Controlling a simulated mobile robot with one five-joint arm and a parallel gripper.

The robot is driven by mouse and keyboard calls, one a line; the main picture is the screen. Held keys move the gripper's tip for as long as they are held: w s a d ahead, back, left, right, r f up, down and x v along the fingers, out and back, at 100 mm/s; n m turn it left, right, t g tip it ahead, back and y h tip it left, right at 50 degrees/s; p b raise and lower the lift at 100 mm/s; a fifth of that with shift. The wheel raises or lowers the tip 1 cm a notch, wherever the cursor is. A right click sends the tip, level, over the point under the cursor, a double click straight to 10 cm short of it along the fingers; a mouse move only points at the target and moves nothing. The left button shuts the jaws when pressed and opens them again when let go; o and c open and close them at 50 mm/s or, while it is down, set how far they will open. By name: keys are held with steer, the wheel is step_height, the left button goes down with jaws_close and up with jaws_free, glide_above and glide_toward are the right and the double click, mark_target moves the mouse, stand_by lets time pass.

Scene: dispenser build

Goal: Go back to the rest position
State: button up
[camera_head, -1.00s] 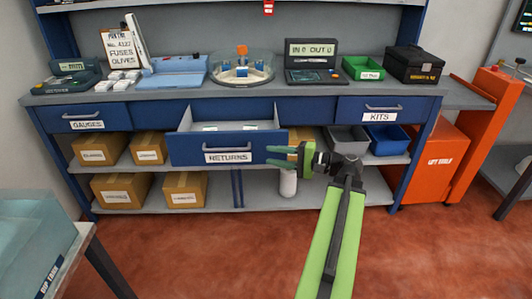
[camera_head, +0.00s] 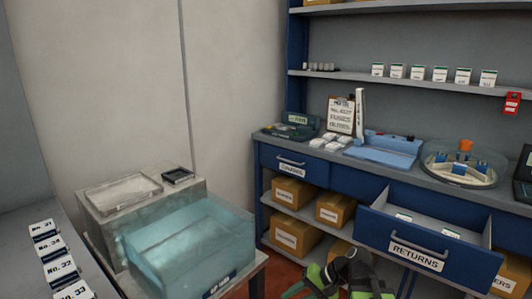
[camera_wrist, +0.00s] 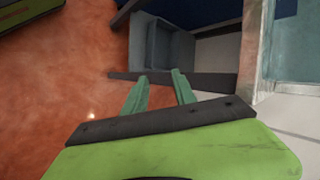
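My gripper (camera_head: 298,288) is at the bottom edge of the head view, in front of the blue bench and only partly in frame. In the wrist view its two green fingers (camera_wrist: 160,80) stand apart with nothing between them. The RETURNS drawer (camera_head: 418,250) is pulled open to the right of my gripper, with small white-labelled items (camera_head: 404,217) inside.
A clear blue tank (camera_head: 190,250) stands on a low table at left. White numbered boxes (camera_head: 52,247) line a grey surface at far left. Cardboard boxes (camera_head: 293,192) sit under the bench. The bench top holds a blue tray (camera_head: 385,150) and round dispenser (camera_head: 462,165).

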step_height(320, 180, down, 4)
steer(key=s+a+n+g+h, duration=0.1)
steer(key=s+a+n+h, duration=0.1)
steer(key=h, duration=0.2)
steer(key=d+f+n+h, duration=0.1)
steer(key=d+f+h, duration=0.3)
steer(key=d, duration=0.5)
step_height(320, 180, up, 27)
steer(key=p, duration=2.5)
steer(key=shift+d+f+h, duration=0.15)
steer(key=shift+d+h, duration=0.25)
steer(key=shift+s, duration=0.1)
